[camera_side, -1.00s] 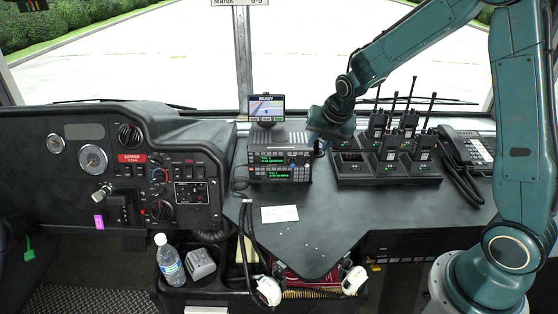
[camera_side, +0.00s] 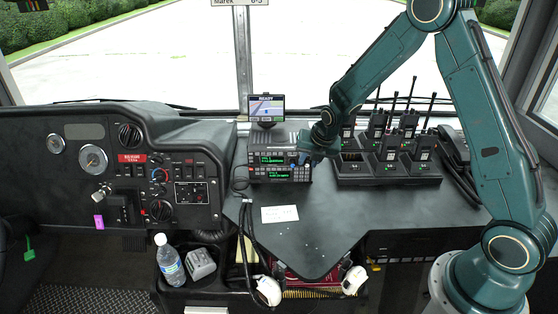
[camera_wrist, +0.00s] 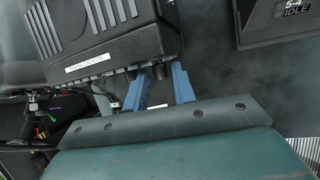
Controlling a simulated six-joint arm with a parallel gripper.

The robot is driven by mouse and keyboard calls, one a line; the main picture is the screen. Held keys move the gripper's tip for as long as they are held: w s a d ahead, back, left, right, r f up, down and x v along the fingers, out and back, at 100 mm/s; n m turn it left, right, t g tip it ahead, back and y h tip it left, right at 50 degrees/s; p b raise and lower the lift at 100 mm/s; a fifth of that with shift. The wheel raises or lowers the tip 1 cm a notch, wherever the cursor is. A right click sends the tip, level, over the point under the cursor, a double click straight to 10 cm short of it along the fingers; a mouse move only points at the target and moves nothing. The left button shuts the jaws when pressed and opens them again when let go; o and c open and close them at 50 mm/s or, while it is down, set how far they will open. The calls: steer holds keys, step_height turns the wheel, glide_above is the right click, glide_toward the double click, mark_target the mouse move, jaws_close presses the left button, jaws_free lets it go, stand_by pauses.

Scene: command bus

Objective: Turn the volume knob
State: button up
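The radio unit (camera_side: 282,176) with two green displays sits on the dash in the side view. Its dark ribbed top (camera_wrist: 105,30) fills the upper left of the wrist view. My gripper (camera_side: 304,159) is at the radio's right front edge in the side view. In the wrist view, the two blue fingers of my gripper (camera_wrist: 161,84) are apart and point at the radio's front. A small dark knob (camera_wrist: 160,73) shows between the fingertips; whether they touch it is unclear. In the side view my gripper hides the radio's right end, and the knob cannot be made out.
A small screen (camera_side: 266,109) stands above the radio. A charger rack (camera_side: 388,181) with several handheld radios is close on the right, partly behind my arm. A white card (camera_side: 279,214) lies in front on the otherwise mostly clear dash.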

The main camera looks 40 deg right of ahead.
jaws_close()
steer(key=shift+d+y, duration=0.1)
steer(key=shift+y, duration=0.2)
steer(key=shift+s+d+f+m+t+y, duration=0.15)
steer(key=shift+s+m+t+y, duration=0.1)
steer(key=shift+t+y, duration=0.4)
steer(key=shift+s+d+f+m+t+y, duration=0.2)
steer(key=shift+t+y, duration=0.25)
steer(key=shift+t, duration=0.4)
steer(key=shift+s+d+f+m+t+y, duration=0.1)
steer(key=shift+m+t+y, duration=0.25)
steer(key=shift+t+y, duration=0.4)
steer(key=shift+d+f+m+t+y, duration=0.1)
steer(key=shift+m+t+y, duration=0.2)
steer(key=shift+t+y, duration=0.45)
steer(key=shift+a+t, duration=0.1)
steer(key=shift+t, duration=0.3)
jaws_free()
